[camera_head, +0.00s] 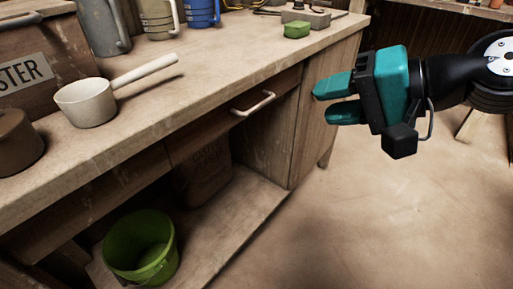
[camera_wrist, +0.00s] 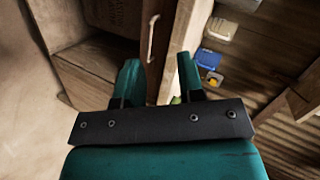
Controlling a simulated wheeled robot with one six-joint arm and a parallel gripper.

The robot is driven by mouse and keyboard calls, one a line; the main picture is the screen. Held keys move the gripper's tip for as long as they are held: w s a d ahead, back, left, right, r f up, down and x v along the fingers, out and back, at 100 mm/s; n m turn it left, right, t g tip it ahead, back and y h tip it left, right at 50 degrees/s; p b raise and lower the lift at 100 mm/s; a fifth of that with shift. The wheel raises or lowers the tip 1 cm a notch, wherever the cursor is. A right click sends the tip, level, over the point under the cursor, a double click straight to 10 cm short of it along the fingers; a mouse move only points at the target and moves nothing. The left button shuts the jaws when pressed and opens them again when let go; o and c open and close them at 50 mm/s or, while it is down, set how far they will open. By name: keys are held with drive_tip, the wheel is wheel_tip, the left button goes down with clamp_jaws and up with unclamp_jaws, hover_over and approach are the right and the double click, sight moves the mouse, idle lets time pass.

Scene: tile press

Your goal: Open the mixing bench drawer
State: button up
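The mixing bench (camera_head: 222,82) is wooden, with a drawer (camera_head: 279,89) under the worktop edge. The drawer front sits about flush with the bench and looks closed. Its pale bar handle (camera_head: 253,104) shows in the head view, and the handle also shows in the wrist view (camera_wrist: 152,38) beyond the fingertips, between them. My gripper (camera_head: 334,99) is teal with a black mount. It is to the right of the handle, apart from it, in front of the bench. In the wrist view my gripper (camera_wrist: 158,72) has its two fingers apart, with nothing held between them.
A white ladle-like pot (camera_head: 88,103), a brown pot (camera_head: 17,138) and several jugs stand on the worktop. A green block (camera_head: 297,29) lies near its far end. A green bucket (camera_head: 140,248) sits on the lower shelf. The floor (camera_head: 370,215) below my gripper is clear.

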drive_tip(key=w+d+f+m+t+y+b, duration=0.1)
drive_tip(key=w+d+f+m+t+b, duration=0.2)
drive_tip(key=f+b, duration=0.35)
drive_tip(key=m+p, duration=0.2)
drive_tip(key=p, duration=0.7)
approach(257, 105)
drive_tip(key=shift+t, duration=0.4)
drive_tip(key=p+x, duration=0.1)
drive_tip(key=x, duration=0.2)
drive_tip(key=p+x, duration=0.3)
drive_tip(key=x, duration=0.2)
drive_tip(key=shift+a+f, duration=0.35)
drive_tip(key=shift+w+a+f+p, duration=0.35)
drive_tip(key=shift+a+p, duration=0.1)
drive_tip(key=shift+a, duration=0.1)
clamp_jaws()
